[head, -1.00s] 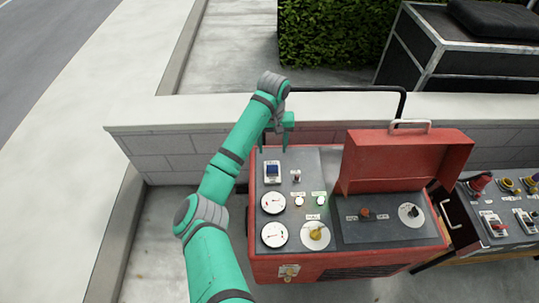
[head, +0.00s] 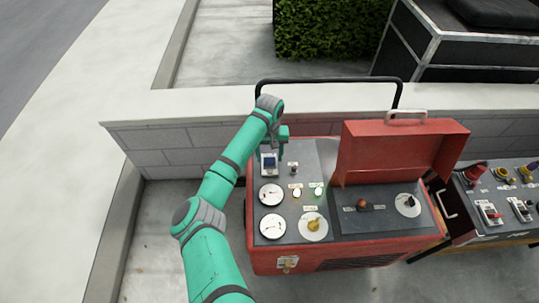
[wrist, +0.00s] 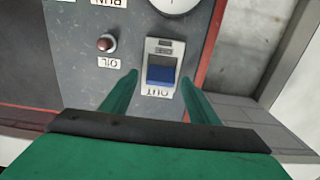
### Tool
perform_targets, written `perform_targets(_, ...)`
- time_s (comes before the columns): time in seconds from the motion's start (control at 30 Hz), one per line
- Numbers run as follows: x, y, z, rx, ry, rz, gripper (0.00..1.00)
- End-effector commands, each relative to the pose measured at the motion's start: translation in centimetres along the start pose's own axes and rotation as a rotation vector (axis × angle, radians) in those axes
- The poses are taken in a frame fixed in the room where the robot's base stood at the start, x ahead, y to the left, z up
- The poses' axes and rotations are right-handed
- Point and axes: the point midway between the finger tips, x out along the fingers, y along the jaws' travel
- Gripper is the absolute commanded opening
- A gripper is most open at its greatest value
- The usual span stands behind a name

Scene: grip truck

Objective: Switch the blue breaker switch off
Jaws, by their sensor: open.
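The blue breaker switch (head: 269,160) sits in a pale plate at the far left corner of the red machine's grey panel (head: 305,158). In the wrist view the blue rocker (wrist: 160,75) lies between my two green fingers, above a label reading "OUT". My gripper (head: 273,150) is open over the switch, and its fingers (wrist: 158,77) stand on either side of the plate with nothing held. I cannot tell whether a finger touches the switch. In the head view my gripper partly hides the switch's far end.
Beside the switch is a small red "OIL" lamp (wrist: 106,43). Two round gauges (head: 271,194), a yellow knob (head: 313,225) and small lamps are nearer on the panel. A raised red lid (head: 400,150) stands to the right. A black rail (head: 330,80) and low wall (head: 160,140) are behind.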

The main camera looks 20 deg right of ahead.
Motion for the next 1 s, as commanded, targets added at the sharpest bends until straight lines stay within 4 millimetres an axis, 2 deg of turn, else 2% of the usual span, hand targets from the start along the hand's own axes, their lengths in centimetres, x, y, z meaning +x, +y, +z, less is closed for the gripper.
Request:
perform_targets(0.1, 0.0, 0.0, 0.0, 0.0, 0.0, 0.0, 0.52)
perform_targets(0.27, 0.0, 0.0, 0.0, 0.0, 0.0, 0.0, 0.14)
perform_targets(0.67, 0.0, 0.0, 0.3, -0.001, 0.038, 0.003, 0.13)
perform_targets(1.0, -0.1, 0.1, 1.4, -0.004, 0.206, 0.006, 0.13)
